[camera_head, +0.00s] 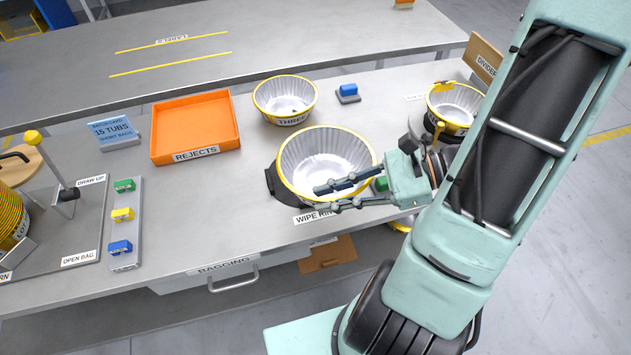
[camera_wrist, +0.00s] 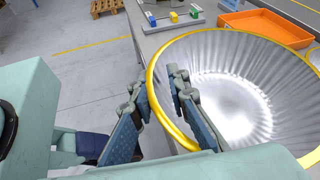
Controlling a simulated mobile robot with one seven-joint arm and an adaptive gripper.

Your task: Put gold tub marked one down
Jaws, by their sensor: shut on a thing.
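A large pleated silver tub with a gold rim (camera_head: 325,150) is at the front edge of the bench, above or on a black piece (camera_head: 279,188) by the "WIPE RIN…" label. I cannot tell whether it rests there. No number shows on it. My gripper (camera_head: 312,199) is shut on its near rim. In the wrist view, the tub (camera_wrist: 235,90) fills the right side. One finger of my gripper (camera_wrist: 158,73) is outside the wall and the other inside.
A tub marked THREE (camera_head: 285,103) stands behind, beside an orange REJECTS tray (camera_head: 195,128). Another gold-rimmed tub (camera_head: 455,103) stands at the right, near the DIVIDER box (camera_head: 484,58). Bare bench lies left of the held tub.

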